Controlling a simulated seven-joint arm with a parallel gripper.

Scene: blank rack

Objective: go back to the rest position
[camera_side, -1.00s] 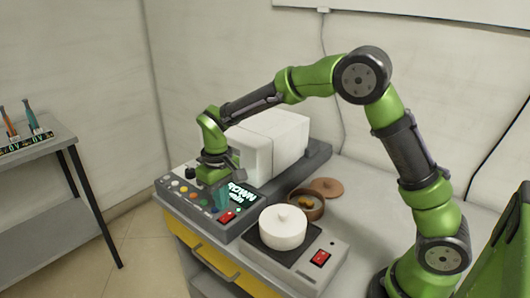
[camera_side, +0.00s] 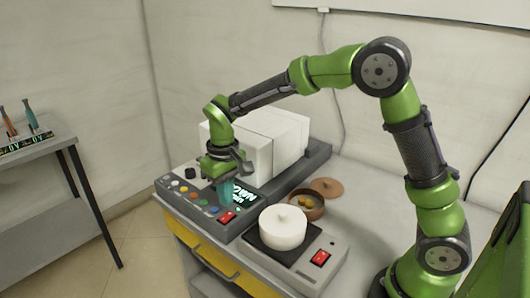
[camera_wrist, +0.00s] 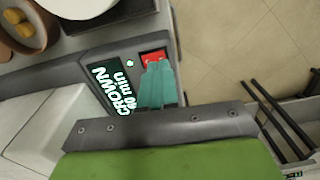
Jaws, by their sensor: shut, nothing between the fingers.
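My gripper (camera_side: 225,198) is above the control panel (camera_side: 190,199) of the white machine, pointing down. Its teal fingers are together with nothing between them; they also show in the wrist view (camera_wrist: 158,68). In the side view the red switch (camera_side: 227,217) lies just in front of the fingertips. I cannot tell whether they touch the panel.
A white lidded pot (camera_side: 283,229) stands on a hot plate with its own red switch (camera_side: 320,257). Behind it are a brown bowl (camera_side: 306,205) with yellowish pieces and a brown lid (camera_side: 327,187). The white machine body (camera_side: 262,144) stands close behind my gripper. A side table (camera_side: 45,160) is at left.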

